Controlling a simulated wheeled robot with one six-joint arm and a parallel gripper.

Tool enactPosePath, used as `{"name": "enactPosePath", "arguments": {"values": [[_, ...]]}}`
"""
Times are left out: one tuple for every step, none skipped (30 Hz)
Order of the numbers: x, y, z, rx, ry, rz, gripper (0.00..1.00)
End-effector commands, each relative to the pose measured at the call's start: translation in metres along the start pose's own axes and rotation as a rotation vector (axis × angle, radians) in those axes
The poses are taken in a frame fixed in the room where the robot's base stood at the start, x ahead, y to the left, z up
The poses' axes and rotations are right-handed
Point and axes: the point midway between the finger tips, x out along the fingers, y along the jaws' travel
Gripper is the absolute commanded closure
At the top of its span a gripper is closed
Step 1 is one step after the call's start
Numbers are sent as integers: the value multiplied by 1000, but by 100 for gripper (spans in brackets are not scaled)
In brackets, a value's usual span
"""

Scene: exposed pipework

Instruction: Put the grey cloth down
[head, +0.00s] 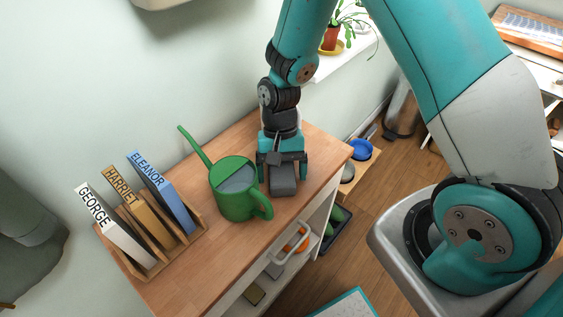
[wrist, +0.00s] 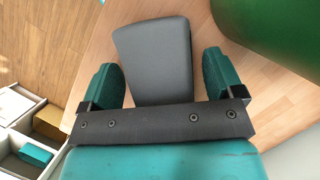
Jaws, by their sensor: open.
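The grey cloth (head: 283,186) looks like a smooth folded pad and appears to lie on the wooden cabinet top (head: 225,262), right of the green watering can (head: 236,205). In the wrist view the cloth (wrist: 152,50) lies between and beyond the two green fingers, on light wood. My gripper (head: 283,164) points down over the cloth's rear part. In the wrist view my gripper (wrist: 158,66) is open, with a finger on either side of the cloth and a narrow gap at the right finger. The cloth's end nearest the palm is hidden by the gripper's dark bar.
The watering can stands close to my gripper's left; its green side (wrist: 285,35) shows in the wrist view. A wooden rack holds books labelled GEORGE (head: 108,225), HARRIET (head: 140,205) and ELEANOR (head: 165,192). The cabinet's right edge is near. The top's front part is clear.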

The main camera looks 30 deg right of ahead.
Motion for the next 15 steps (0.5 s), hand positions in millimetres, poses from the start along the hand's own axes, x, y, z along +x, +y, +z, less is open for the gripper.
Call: {"name": "enactPosePath", "arguments": {"values": [[-4,0,1,0,1,-1,13],[-6,0,0,0,2,-2,13],[-11,0,0,0,3,-2,13],[-16,-1,0,0,4,-3,13],[-21,-1,0,0,5,-3,13],[-30,0,0,0,6,-3,13],[-36,-1,-1,-1,7,-5,13],[-43,-1,-1,-1,7,-5,13],[-52,-1,-1,-1,6,-5,13],[-60,-1,-1,-1,6,-5,13],[-66,-1,-1,-1,6,-5,13],[-75,-1,-1,-1,7,-5,13],[-81,0,-1,-1,6,-4,13],[-87,0,-1,0,5,-3,13],[-94,0,-1,0,5,-3,13]]}}
